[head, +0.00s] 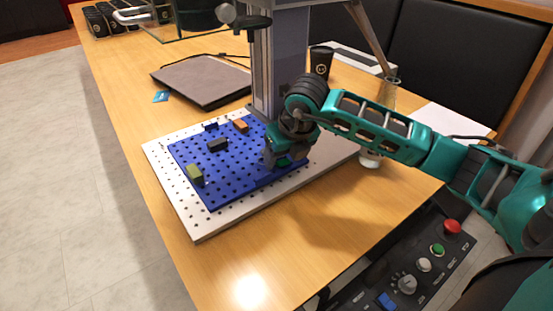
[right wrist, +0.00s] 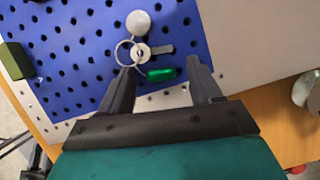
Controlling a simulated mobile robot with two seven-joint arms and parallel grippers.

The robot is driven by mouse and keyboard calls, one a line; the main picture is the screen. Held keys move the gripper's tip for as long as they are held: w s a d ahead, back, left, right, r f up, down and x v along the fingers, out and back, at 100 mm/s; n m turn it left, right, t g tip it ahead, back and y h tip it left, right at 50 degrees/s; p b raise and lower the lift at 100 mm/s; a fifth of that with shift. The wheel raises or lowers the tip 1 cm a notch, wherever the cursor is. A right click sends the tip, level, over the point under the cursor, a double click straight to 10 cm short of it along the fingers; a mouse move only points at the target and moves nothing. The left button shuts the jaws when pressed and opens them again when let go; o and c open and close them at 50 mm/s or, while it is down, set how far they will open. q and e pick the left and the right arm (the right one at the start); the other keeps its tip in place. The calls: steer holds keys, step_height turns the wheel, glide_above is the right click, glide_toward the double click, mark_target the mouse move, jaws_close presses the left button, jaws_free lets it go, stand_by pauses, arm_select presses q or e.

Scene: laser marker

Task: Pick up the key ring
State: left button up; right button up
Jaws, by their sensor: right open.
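The key ring (right wrist: 122,55) lies on the blue perforated plate (right wrist: 70,62) in the right wrist view. In the head view my right gripper (head: 274,160) is over the right part of the plate and hides most of the key ring. My left gripper is out of view.
Olive (head: 195,174), dark (head: 218,145) and orange (head: 241,126) blocks sit on the plate. A grey column (head: 279,65) stands just behind my right gripper. A closed laptop (head: 203,80) lies farther back. A control panel (head: 410,270) is at the front right.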

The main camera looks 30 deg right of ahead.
steer(key=shift+c, duration=0.4)
steer(key=c, duration=1)
steer(key=shift+r, duration=0.1)
steer(key=shift+c, duration=0.5)
steer(key=shift+r, duration=0.1)
